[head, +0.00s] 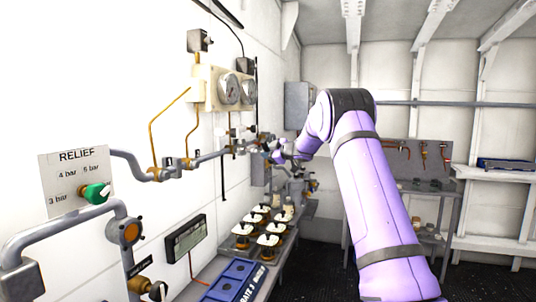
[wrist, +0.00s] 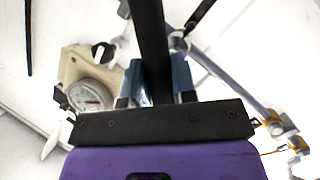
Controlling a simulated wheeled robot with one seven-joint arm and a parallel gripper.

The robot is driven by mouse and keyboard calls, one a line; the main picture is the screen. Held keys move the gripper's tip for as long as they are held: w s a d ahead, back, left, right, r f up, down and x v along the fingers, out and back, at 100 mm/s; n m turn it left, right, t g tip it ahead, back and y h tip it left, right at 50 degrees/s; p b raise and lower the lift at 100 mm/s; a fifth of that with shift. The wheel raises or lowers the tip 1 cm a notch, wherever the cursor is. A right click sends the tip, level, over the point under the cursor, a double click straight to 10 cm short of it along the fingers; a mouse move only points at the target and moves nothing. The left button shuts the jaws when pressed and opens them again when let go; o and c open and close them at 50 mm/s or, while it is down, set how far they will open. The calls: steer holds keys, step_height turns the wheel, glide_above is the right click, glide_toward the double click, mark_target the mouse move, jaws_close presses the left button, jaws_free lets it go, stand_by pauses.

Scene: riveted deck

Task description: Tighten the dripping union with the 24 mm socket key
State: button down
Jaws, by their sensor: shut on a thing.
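In the wrist view, my gripper (wrist: 157,88) is shut on a long dark bar (wrist: 151,35), which looks like the handle of the socket key. The bar runs up out of the frame between the blue-grey fingers, and no socket end shows clearly. In the head view, my gripper (head: 279,154) is small beside the left wall, at the far end of the grey pipe (head: 212,156). Fittings sit along this pipe, one of them (head: 168,164) near the relief plate. I cannot tell which union drips, or whether the key touches one.
Pressure gauges (head: 229,90) hang above the pipe; one shows in the wrist view (wrist: 88,97). Below are a tray (head: 226,250) of several white-topped items and a blue case (head: 232,280). A relief plate (head: 75,160) is at left. A tool board (head: 400,160) stands behind my arm.

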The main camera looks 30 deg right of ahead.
steer(key=shift+w+a, duration=0.85)
steer(key=shift+w, duration=0.2)
stand_by(1.1)
steer(key=shift+m, duration=0.4)
stand_by(0.5)
steer(key=shift+s+d, duration=0.15)
steer(key=shift+s+d, duration=0.4)
steer(key=shift+s, duration=0.05)
steer(key=shift+s+d, duration=0.65)
steer(key=shift+s, duration=0.2)
steer(key=shift+s+d, duration=0.65)
steer(key=shift+s, duration=0.2)
